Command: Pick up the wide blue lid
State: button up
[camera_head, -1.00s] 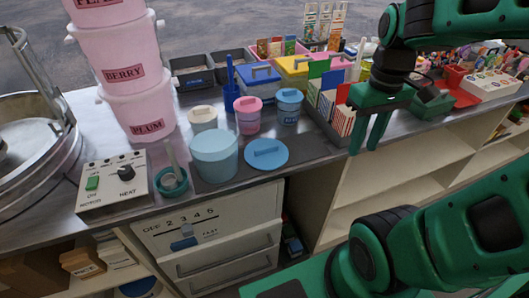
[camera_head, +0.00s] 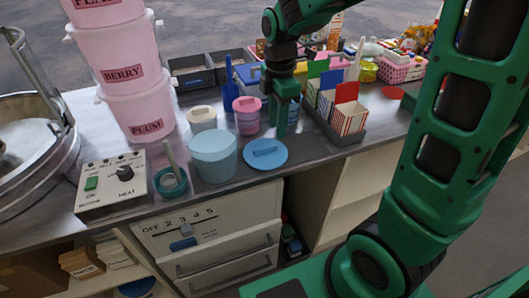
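The wide blue lid (camera_head: 265,154) is a flat round disc with a raised bar handle on top. It lies on the dark mat at the counter's front, just right of a wide light-blue tub (camera_head: 213,158) that has no lid on it. My gripper (camera_head: 286,134) points down, above and slightly behind the lid's right side, apart from its handle. Its two fingers appear apart with nothing held, though they partly overlap in this view. It hides much of a smaller blue lidded jar (camera_head: 294,117) behind it.
A pink lidded jar (camera_head: 246,116) and a cream lidded jar (camera_head: 202,119) stand behind the tub. A teal ring holder (camera_head: 170,183) and control box (camera_head: 112,184) are left. Striped cartons (camera_head: 349,117) stand in a grey tray on the right. Stacked pink buckets (camera_head: 138,108) rise behind.

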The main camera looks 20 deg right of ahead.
aim_at(275, 145)
jog(key=shift+a+f, duration=0.2)
jog(key=shift+f, duration=3.05)
jog(key=shift+c, duration=0.5)
grip_shut()
